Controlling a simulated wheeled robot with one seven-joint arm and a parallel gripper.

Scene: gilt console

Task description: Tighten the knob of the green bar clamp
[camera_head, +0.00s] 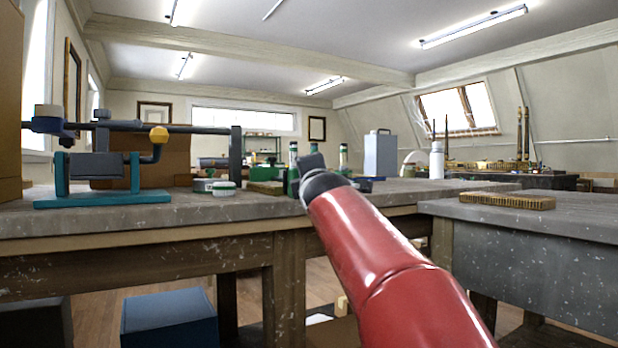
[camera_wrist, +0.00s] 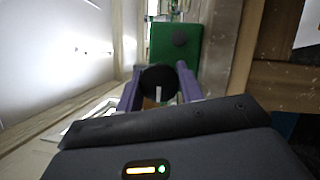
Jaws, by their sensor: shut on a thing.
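In the wrist view, the two purple fingers of my gripper (camera_wrist: 158,92) are closed on the sides of a round black knob (camera_wrist: 158,76) with a white mark on its face. Beyond it is a green body (camera_wrist: 168,49), which I take as the green bar clamp, with a dark round part on it. In the head view, my gripper (camera_head: 312,166) is at the workbench's front edge, at the end of my red arm. Green parts show just behind it, but my arm hides most of the clamp there, and its bar cannot be made out.
A teal-based vise-like fixture (camera_head: 105,175) with a long dark bar stands left on the workbench (camera_head: 150,216). A green-and-white round tin (camera_head: 223,188) sits between. A brush-like block (camera_head: 507,201) lies on the right-hand bench (camera_head: 570,220). A blue box (camera_head: 168,318) is below.

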